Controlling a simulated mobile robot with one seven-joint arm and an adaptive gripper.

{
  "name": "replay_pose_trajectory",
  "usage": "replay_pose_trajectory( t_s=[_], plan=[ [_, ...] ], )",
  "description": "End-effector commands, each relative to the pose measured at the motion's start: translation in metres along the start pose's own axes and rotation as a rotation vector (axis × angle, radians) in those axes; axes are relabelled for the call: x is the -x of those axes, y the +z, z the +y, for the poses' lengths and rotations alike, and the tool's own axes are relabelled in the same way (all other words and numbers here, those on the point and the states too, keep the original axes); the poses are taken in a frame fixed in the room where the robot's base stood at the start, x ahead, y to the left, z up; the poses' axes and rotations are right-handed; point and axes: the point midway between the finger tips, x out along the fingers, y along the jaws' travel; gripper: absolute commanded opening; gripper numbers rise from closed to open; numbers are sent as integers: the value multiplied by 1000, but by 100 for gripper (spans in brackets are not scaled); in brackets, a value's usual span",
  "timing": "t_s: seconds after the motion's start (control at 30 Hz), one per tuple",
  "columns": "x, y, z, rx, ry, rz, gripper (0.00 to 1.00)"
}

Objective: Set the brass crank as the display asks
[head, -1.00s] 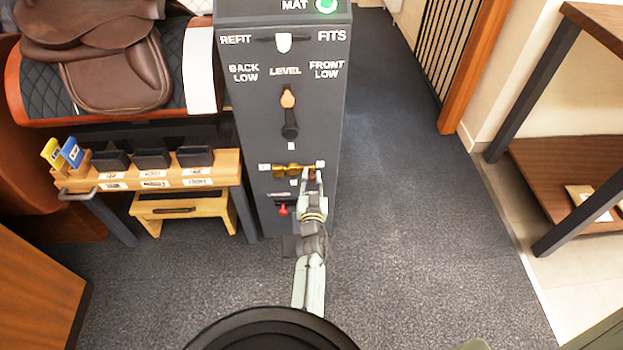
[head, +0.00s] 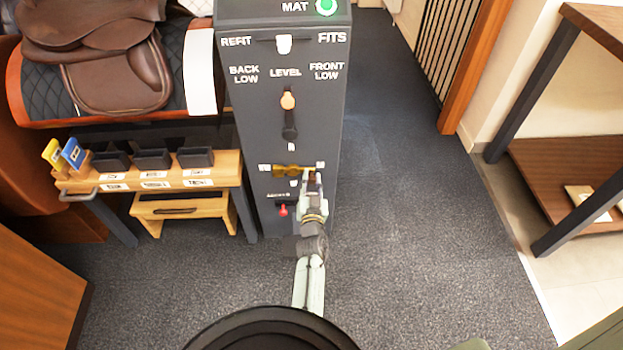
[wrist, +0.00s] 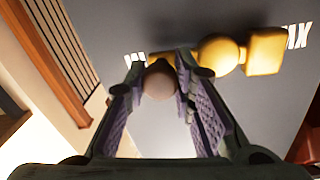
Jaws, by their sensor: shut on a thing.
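The brass crank (head: 288,171) is on the front of the dark grey column, below the LEVEL lever. Its arm lies roughly level, pointing right, with small white labels around it. In the wrist view the brass arm and round hub (wrist: 218,55) show at upper right. A brownish round grip (wrist: 160,80) at the crank's end sits between my fingers. My gripper (head: 312,176) is shut on that grip in front of the column. The finger pads flank it in the wrist view.
A wooden rack (head: 150,175) stands left. Open floor lies right.

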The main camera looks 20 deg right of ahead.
Motion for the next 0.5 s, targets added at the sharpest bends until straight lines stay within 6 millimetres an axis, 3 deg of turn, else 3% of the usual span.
replay_pose_trajectory(
  t_s=[0.5],
  plan=[
    [0,24,-1,-433,3,-26,0]
  ],
)
